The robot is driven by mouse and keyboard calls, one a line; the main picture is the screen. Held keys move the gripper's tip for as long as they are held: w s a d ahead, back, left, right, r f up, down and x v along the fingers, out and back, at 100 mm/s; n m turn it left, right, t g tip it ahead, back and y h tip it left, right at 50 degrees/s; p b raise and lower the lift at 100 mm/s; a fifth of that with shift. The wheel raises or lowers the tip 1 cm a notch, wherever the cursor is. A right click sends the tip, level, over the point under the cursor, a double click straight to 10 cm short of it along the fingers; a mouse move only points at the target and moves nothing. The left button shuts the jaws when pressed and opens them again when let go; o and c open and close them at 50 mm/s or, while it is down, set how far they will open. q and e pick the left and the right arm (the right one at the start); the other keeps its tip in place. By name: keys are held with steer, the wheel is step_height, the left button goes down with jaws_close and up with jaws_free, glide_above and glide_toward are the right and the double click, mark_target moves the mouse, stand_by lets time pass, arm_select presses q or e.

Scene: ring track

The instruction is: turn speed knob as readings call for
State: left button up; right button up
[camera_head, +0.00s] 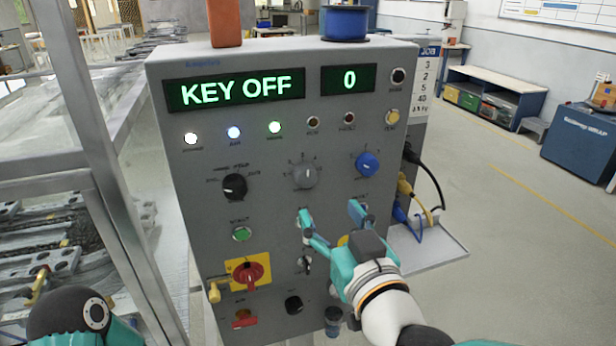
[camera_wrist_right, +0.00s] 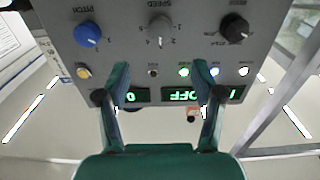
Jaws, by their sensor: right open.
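The grey speed knob (camera_head: 304,175) sits in the middle of the upright control panel (camera_head: 330,130), between a black knob (camera_head: 234,187) and the blue pitch knob (camera_head: 367,164). In the right wrist view the speed knob (camera_wrist_right: 160,32) lies above the gap between my fingers. The large display (camera_head: 236,90) reads KEY OFF and the small display (camera_head: 348,79) reads 0. My right gripper (camera_head: 331,214) is open and empty, below the speed and pitch knobs in the head view, with its teal fingers apart. No knob is between them. My left gripper is not in view.
A red rotary switch (camera_head: 247,274) on a yellow plate is low on the panel's left. White, blue and green lamps are lit. Cables (camera_head: 415,190) and a grey shelf (camera_head: 440,247) are on the panel's right side. A metal frame (camera_head: 95,130) stands close on the left.

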mark_target(309, 179)
steer(key=p+x, duration=0.2)
steer(key=x, duration=0.9)
steer(key=shift+w+a+f, duration=0.1)
steer(key=shift+w+a, duration=0.05)
steer(key=shift+w, duration=0.2)
steer(key=c, duration=1.1)
steer(key=shift+f+m+b, duration=0.2)
steer(key=shift+m+b, duration=0.7)
steer(key=shift+b, duration=0.2)
steer(key=shift+c, duration=0.2)
steer(key=m+b, duration=0.3)
steer(key=shift+m+b, duration=1.6)
steer(key=shift+m, duration=0.4)
steer(key=shift+r, duration=0.1)
